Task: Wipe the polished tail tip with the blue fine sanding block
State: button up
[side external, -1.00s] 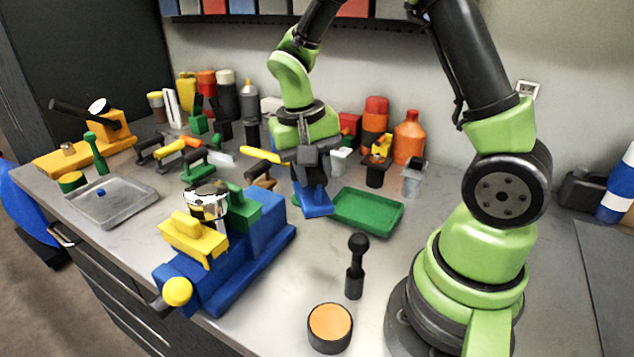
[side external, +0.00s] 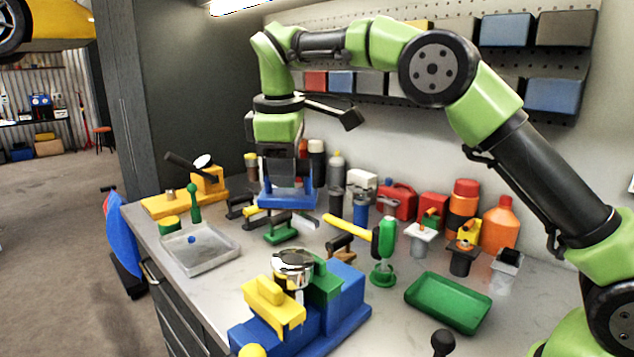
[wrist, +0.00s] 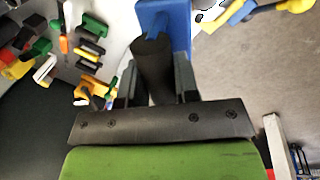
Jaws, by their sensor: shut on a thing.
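My gripper (side external: 288,176) is shut on the blue sanding block (side external: 288,197) and holds it in the air, above the tools behind the vise. In the wrist view, the blue block (wrist: 165,22) shows at the top with a dark grip between the jaws (wrist: 155,75). The polished tail tip (side external: 292,264) is a shiny chrome ring, held upright in a blue vise (side external: 345,292) with yellow and green jaw blocks. In the side view the block appears above the tip, apart from it. The block's underside is hidden.
An empty green tray (side external: 448,301) lies right of the vise. A grey metal tray (side external: 200,250) is to the left. Several handled tools, including a green upright one (side external: 384,252), stand behind the vise. Bottles (side external: 499,225) line the back wall.

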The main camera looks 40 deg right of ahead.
jog(key=shift+a+r, duration=0.2)
jog(key=shift+a, duration=0.25)
jog(key=shift+f, duration=2.95)
notch_tip(320, 180, down, 2)
jog(key=shift+f, duration=0.1)
jog(key=shift+s+a, duration=0.35)
jog(key=shift+s, duration=0.35)
jog(key=shift+c, duration=0.2)
jog(key=shift+s+a, duration=1.1)
jog(key=shift+s, duration=1.7)
notch_tip(320, 180, up, 8)
send_over(283, 207)
jog(key=w+d, duration=0.1)
jog(key=d, duration=0.1)
jog(key=shift+w+d, duration=0.1)
jog(key=shift+w, duration=0.05)
